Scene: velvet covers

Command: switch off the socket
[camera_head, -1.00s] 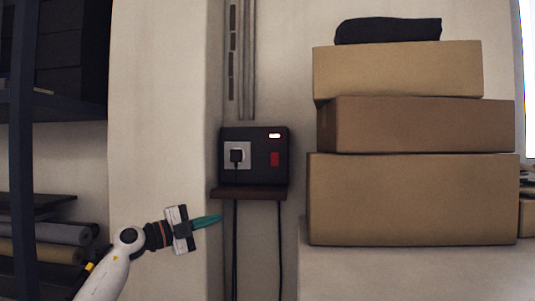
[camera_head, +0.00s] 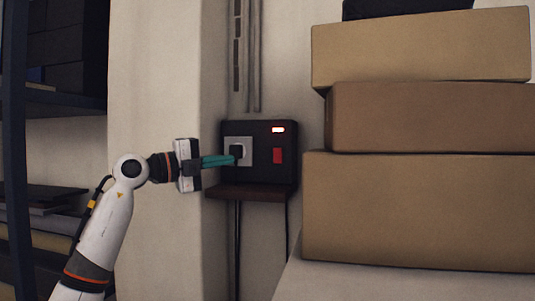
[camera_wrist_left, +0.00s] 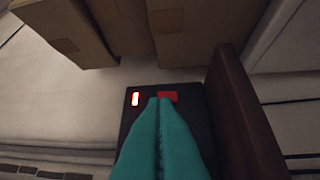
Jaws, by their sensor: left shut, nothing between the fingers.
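The socket box (camera_head: 258,179) is a dark box on the wall, above a small brown shelf. It has a grey socket plate (camera_head: 229,144) with a black plug in it, a red switch (camera_head: 277,155) and a lit white-red lamp (camera_head: 278,130). My left gripper (camera_head: 236,161) is shut and empty, its teal fingers in front of the plate's lower part in the head view. In the left wrist view the fingertips (camera_wrist_left: 160,99) overlap the edge of the red switch (camera_wrist_left: 169,96), beside the lit lamp (camera_wrist_left: 135,99). Contact cannot be told. My right gripper is not in view.
The brown shelf (camera_head: 250,193) juts out under the box, with cables hanging below. Stacked cardboard boxes (camera_head: 415,205) stand to the right. A dark shelving rack (camera_head: 15,150) is at the left. Wall conduits run above the box.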

